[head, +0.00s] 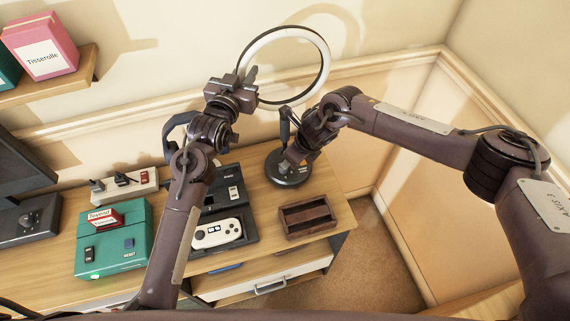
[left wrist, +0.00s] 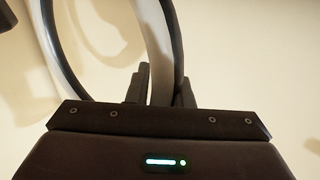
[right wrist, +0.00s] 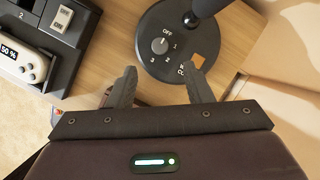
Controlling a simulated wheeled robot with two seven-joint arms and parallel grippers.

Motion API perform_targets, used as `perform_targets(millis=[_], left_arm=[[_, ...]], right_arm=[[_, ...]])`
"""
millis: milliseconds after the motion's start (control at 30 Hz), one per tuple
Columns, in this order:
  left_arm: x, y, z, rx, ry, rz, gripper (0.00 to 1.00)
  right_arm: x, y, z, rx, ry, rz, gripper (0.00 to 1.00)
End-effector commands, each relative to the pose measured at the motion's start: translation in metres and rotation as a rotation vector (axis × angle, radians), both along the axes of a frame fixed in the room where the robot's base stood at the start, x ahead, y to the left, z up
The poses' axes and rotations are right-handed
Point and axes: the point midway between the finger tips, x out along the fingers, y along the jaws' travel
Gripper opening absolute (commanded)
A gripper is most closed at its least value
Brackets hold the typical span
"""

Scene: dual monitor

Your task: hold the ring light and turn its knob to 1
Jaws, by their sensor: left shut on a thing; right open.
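The ring light has a large white ring with a black rim (head: 325,62), a dark stem and a round black base (head: 290,177) on the desk. My left gripper (head: 246,76) is shut on the ring's left side; the left wrist view shows the white band (left wrist: 158,40) between its fingers (left wrist: 164,92). In the right wrist view, the base (right wrist: 150,66) carries a grey round knob (right wrist: 160,46) with OFF, 1, 2 and 3 around it. I cannot tell which mark the knob points to. My right gripper (right wrist: 162,76) is open, its fingertips near the base edge and apart from the knob.
A wooden tray (head: 307,220) stands in front of the base, at the desk's right end. A black dock with a white handheld console (head: 217,233), a teal box (head: 112,254) and a switch strip (head: 125,186) lie left. A shelf (head: 60,83) hangs upper left.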

Motion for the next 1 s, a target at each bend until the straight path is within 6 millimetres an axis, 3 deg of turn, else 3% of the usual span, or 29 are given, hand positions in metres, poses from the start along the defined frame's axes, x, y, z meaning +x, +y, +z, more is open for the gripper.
perform_targets(millis=[200, 400, 933, 1000], left_arm=[[0.0, 0.0, 0.0, 0.0, 0.0, 0.0, 0.0], [0.0, 0.0, 0.0, 0.0, 0.0, 0.0, 0.0], [0.0, 0.0, 0.0, 0.0, 0.0, 0.0, 0.0], [0.0, 0.0, 0.0, 0.0, 0.0, 0.0, 0.0]], right_arm=[[0.011, 0.014, -0.042, 0.001, 0.003, -0.001, 0.46], [0.019, 0.021, -0.066, 0.0, 0.002, -0.001, 0.46], [0.023, 0.024, -0.078, 0.001, -0.002, 0.001, 0.46], [0.023, 0.024, -0.078, 0.0, -0.001, 0.0, 0.37]])
